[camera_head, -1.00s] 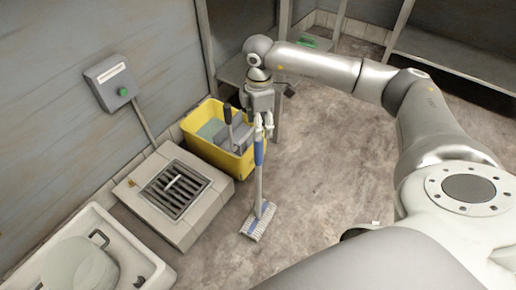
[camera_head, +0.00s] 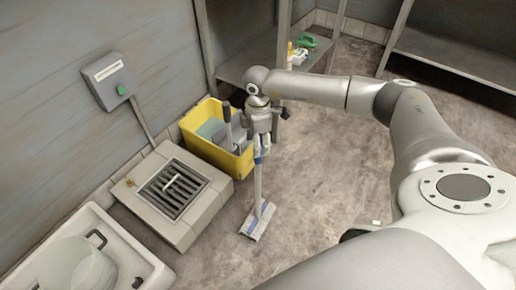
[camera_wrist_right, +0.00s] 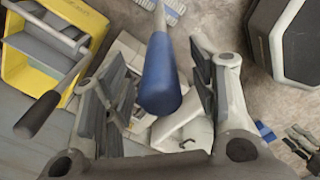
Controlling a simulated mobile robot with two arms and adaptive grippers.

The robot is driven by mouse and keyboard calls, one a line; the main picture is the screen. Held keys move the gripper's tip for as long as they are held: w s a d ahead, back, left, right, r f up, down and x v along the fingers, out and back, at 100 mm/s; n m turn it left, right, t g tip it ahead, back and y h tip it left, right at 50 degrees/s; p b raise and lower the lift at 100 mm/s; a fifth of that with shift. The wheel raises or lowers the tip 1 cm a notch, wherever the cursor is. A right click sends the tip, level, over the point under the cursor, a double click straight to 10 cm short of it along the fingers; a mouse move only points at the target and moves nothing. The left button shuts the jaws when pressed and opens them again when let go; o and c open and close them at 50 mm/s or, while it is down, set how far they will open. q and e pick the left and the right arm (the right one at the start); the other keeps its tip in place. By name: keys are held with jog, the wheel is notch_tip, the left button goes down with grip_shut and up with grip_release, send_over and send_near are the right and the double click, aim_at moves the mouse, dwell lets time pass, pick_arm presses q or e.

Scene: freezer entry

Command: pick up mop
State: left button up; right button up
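The mop stands upright on the floor in the head view, its pale handle (camera_head: 258,187) rising from a flat white-and-blue head (camera_head: 258,221). My right gripper (camera_head: 262,150) is at the top of the handle, pointing down. In the right wrist view, the blue grip of the mop (camera_wrist_right: 160,78) is between the two fingers of my right gripper (camera_wrist_right: 155,85). The fingers are spread, with gaps visible on both sides of the grip. The fingers partly hide the handle's top in the head view. My left gripper is not in view.
A yellow mop bucket (camera_head: 238,163) with a dark-handled wringer stands close behind the mop. A floor drain block (camera_head: 211,205) and a white sink (camera_head: 150,269) are at the left. A shelf (camera_head: 237,71) stands behind the arm. The floor right of the mop is clear.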

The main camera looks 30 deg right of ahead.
grip_shut()
jog(key=shift+w+r, duration=0.1)
jog(key=shift+r, duration=0.05)
dwell(0.4)
